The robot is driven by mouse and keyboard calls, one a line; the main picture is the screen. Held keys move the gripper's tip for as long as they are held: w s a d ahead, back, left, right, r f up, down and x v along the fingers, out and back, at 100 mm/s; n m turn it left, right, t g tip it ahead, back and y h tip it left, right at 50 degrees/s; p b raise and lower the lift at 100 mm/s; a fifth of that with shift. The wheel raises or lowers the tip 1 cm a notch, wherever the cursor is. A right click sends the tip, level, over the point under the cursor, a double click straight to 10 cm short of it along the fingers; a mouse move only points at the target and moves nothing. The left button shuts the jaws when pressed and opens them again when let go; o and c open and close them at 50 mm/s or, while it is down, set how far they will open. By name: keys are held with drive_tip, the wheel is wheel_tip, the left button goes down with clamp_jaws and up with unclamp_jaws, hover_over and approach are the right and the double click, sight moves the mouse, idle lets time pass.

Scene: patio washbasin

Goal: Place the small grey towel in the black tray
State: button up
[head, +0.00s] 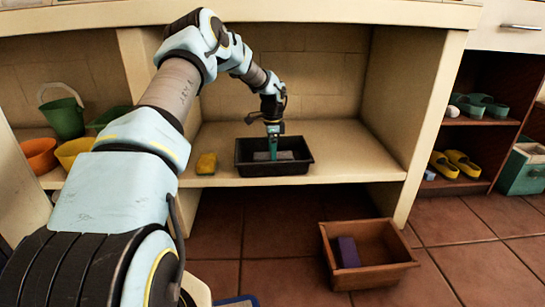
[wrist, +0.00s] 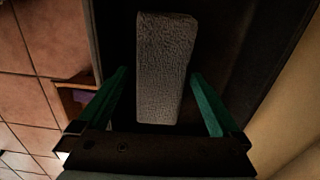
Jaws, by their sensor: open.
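The small grey towel (head: 261,156) lies inside the black tray (head: 272,169), on the shelf under the washbasin. In the wrist view the towel (wrist: 163,60) is a folded, rough-textured block on the dark floor of the tray (wrist: 232,45). My gripper (head: 273,153) reaches down into the tray. In the wrist view its green fingers (wrist: 158,76) are open, one on each side of the towel, with a gap visible on both sides. In the head view my gripper hides part of the towel.
A yellow sponge (head: 206,164) lies left of the tray. Farther left stand an orange pot (head: 40,155), a yellow pot (head: 75,152) and a green bucket (head: 63,118). A wooden box (head: 388,277) holding a purple block (head: 348,252) is on the tiled floor. The shelf right of the tray is clear.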

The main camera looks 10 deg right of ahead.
wheel_tip(320, 180, up, 7)
drive_tip(key=shift+f+p, duration=0.2)
drive_tip(key=shift+p, duration=0.95)
drive_tip(key=s+a+r+n, duration=0.4)
drive_tip(key=s+a+n, duration=0.5)
drive_tip(key=s+a, duration=0.4)
drive_tip(key=s+a+r+n+t, duration=0.1)
drive_tip(key=s+a+r+n, duration=0.4)
drive_tip(key=s+a+n, duration=0.4)
drive_tip(key=s+a, duration=0.5)
drive_tip(key=s, duration=0.3)
drive_tip(key=shift+r+n+t, duration=0.2)
drive_tip(key=shift+n+t, duration=0.1)
drive_tip(key=shift+s, duration=0.1)
wheel_tip(320, 180, up, 42)
drive_tip(key=p, duration=4.1)
drive_tip(key=shift+f, duration=0.25)
